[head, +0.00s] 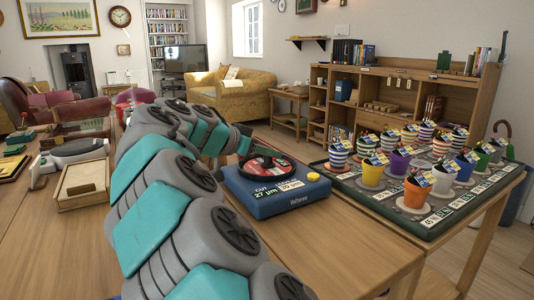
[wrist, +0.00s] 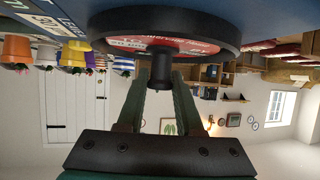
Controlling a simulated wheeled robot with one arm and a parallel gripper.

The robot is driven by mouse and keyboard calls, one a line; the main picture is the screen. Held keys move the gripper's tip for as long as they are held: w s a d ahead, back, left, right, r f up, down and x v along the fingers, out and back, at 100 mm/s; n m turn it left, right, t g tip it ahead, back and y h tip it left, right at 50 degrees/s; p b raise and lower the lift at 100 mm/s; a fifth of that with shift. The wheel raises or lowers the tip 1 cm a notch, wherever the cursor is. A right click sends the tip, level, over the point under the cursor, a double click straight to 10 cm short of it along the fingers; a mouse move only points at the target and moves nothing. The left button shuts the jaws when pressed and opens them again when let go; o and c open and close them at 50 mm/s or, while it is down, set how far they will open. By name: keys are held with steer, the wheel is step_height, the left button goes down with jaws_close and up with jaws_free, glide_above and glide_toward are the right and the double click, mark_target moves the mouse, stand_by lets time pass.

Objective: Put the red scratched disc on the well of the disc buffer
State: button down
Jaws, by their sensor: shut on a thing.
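The disc buffer (head: 285,201) is a blue box with a cut-depth display on its front, standing on the wooden table. A black round rim (head: 291,175) is on its top. The red disc (head: 262,165) shows inside this rim; it also shows in the wrist view (wrist: 182,45), with white print. My gripper (wrist: 160,82) is shut on a black upright hub (wrist: 161,66) at the disc's middle. In the head view my arm hides part of the gripper. I cannot tell whether the disc touches the floor of the well, and no scratches can be made out.
A yellow button (head: 313,177) sits at the buffer's right corner. A tray (head: 405,223) with several coloured pots stands to its right. A wooden box (head: 82,184) and a grey device (head: 73,152) lie left of my arm. The table front right of my arm is clear.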

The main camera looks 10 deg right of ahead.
steer(key=shift+f, duration=0.15)
steer(key=c, duration=0.6)
jaws_free()
steer(key=shift+o, duration=0.2)
steer(key=shift+r, duration=0.25)
steer(key=v, duration=1.2)
steer(key=shift+b, duration=0.3)
steer(key=shift+f, duration=0.1)
